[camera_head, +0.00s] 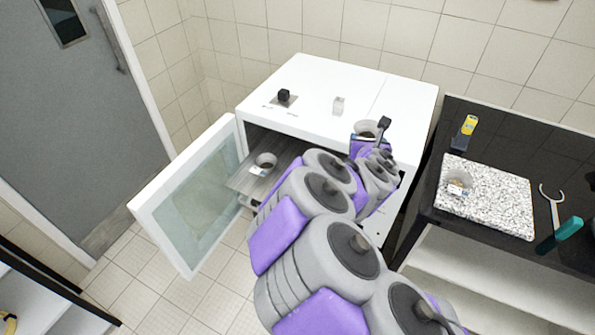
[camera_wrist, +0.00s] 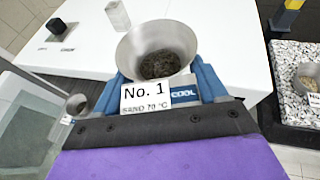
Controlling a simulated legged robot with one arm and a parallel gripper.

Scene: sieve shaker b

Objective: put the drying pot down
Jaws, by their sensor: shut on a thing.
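My gripper (camera_head: 369,145) is shut on a metal pot (camera_wrist: 157,48) with dark grains inside and a label reading "No. 1, SAND 70 °C". Blue pads of the gripper sit on both sides of the pot, and it looks upright. The held pot also shows in the head view (camera_head: 368,128), near the front right edge of the white oven (camera_head: 400,105). Its lower part is hidden. A second pot (camera_head: 265,160) stands on the oven shelf (camera_head: 245,181). A third pot (camera_head: 459,182) stands on a speckled stone slab (camera_head: 497,205).
The oven door (camera_head: 190,200) is swung open to the left. A black knob (camera_head: 284,96) and a small clear container (camera_head: 338,106) are on the oven top. Tongs (camera_head: 552,205), a teal-handled tool (camera_head: 560,235) and a yellow device (camera_head: 466,130) are on the black bench (camera_head: 530,140).

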